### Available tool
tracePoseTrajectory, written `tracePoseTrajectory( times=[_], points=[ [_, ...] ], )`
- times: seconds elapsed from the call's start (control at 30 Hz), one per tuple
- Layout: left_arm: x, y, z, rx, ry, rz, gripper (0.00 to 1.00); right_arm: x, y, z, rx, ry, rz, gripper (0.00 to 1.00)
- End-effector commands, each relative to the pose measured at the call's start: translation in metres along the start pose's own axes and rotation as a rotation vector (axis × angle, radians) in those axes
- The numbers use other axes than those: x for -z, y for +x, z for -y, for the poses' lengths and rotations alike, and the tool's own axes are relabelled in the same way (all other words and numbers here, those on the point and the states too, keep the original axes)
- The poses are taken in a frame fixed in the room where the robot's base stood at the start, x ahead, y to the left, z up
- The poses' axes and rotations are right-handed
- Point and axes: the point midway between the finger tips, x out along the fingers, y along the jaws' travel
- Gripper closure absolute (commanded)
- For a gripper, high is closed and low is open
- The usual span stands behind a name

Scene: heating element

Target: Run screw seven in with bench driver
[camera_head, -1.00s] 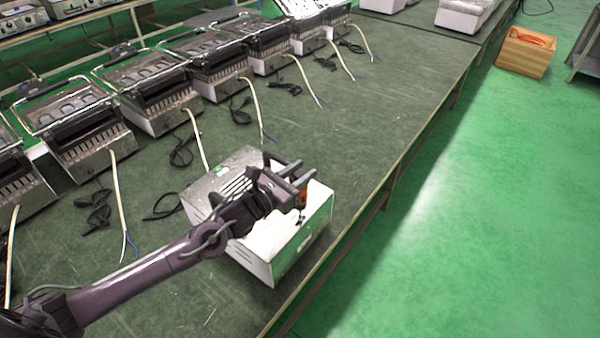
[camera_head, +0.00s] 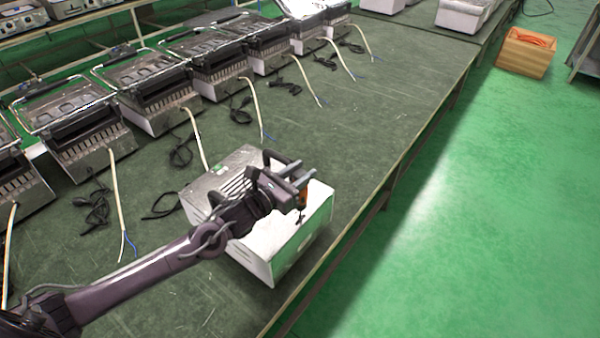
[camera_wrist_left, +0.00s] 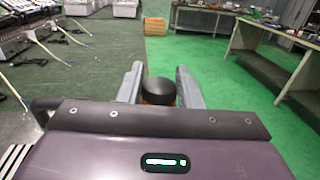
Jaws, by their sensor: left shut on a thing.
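My left gripper (camera_head: 299,182) is over the near part of a white and metal box (camera_head: 262,262) on the green bench. It is shut on the driver (camera_head: 302,199), an orange and black tool that points down toward the box's white face. In the left wrist view the driver's black round end (camera_wrist_left: 160,90) stands between the two grey fingers (camera_wrist_left: 160,88). The driver's tip is small, close to the white face; I cannot tell whether it touches a screw. No screw can be made out. My right gripper is not in view.
A row of grill-like units (camera_head: 92,128) with pale cables (camera_head: 118,205) lines the bench's (camera_head: 370,130) left side. The bench's right edge drops to green floor. A wooden crate (camera_head: 525,54) stands on the floor at the upper right.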

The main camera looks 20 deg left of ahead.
Motion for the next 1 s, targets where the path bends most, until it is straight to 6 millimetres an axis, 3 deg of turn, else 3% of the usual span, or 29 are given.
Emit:
tracePoseTrajectory(
  times=[1.0],
  points=[
    [0.0055,-0.0004,0.0006,0.001,-0.001,-0.004,1.00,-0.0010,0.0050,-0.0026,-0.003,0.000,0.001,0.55]
  ],
)
